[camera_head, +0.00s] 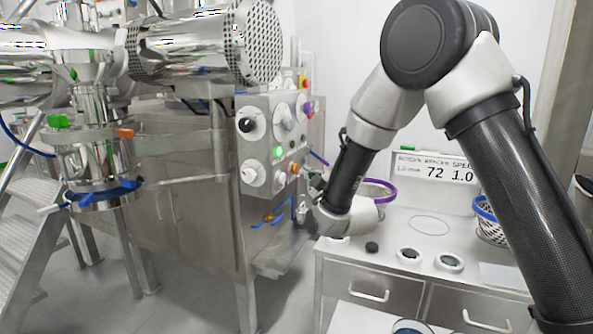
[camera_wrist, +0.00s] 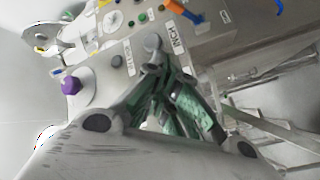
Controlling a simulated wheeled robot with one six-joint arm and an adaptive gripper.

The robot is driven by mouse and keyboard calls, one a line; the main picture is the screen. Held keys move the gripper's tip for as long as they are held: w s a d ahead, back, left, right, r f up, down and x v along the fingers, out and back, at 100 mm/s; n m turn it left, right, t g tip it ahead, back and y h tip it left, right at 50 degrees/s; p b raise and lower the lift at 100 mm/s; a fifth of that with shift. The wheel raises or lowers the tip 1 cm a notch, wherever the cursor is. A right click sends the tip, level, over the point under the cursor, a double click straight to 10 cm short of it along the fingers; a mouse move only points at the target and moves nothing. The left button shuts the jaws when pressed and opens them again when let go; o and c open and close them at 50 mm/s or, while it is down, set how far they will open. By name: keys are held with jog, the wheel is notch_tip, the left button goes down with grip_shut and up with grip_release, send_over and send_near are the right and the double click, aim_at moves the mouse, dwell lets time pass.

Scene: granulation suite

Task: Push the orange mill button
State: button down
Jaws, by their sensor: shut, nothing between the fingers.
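The control panel (camera_head: 262,150) is a grey box on the steel machine. A small orange button (camera_head: 293,168) shows low on its right-hand part, close to my gripper (camera_head: 313,184). In the wrist view my gripper (camera_wrist: 157,78) is shut and empty, its fingertips close to a grey knob (camera_wrist: 152,44) beside an "INCH" label. I cannot tell whether the fingertips touch the panel. I cannot pick out the orange button for sure in the wrist view; the fingers cover part of the panel.
A purple knob (camera_wrist: 71,85) sticks out of the panel beside the fingers. Blue valve handles (camera_head: 272,219) are below the panel. A counter (camera_head: 340,252) with drawers, a basket (camera_head: 491,222) and a sign (camera_head: 432,167) stands to the right. Metal steps (camera_head: 30,205) are at the left.

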jog(key=shift+w+a, duration=0.15)
jog(key=shift+a, duration=0.25)
jog(key=shift+w+a, duration=0.15)
jog(key=shift+a, duration=0.3)
dwell(0.9)
jog(key=shift+d, duration=0.1)
jog(key=shift+s+d, duration=0.3)
jog(key=shift+d, duration=0.45)
jog(key=shift+s+d, duration=0.3)
jog(key=shift+d, duration=0.5)
jog(key=shift+s+d, duration=0.25)
jog(key=shift+d, duration=0.5)
jog(key=shift+s+d, duration=0.3)
jog(key=shift+d, duration=0.5)
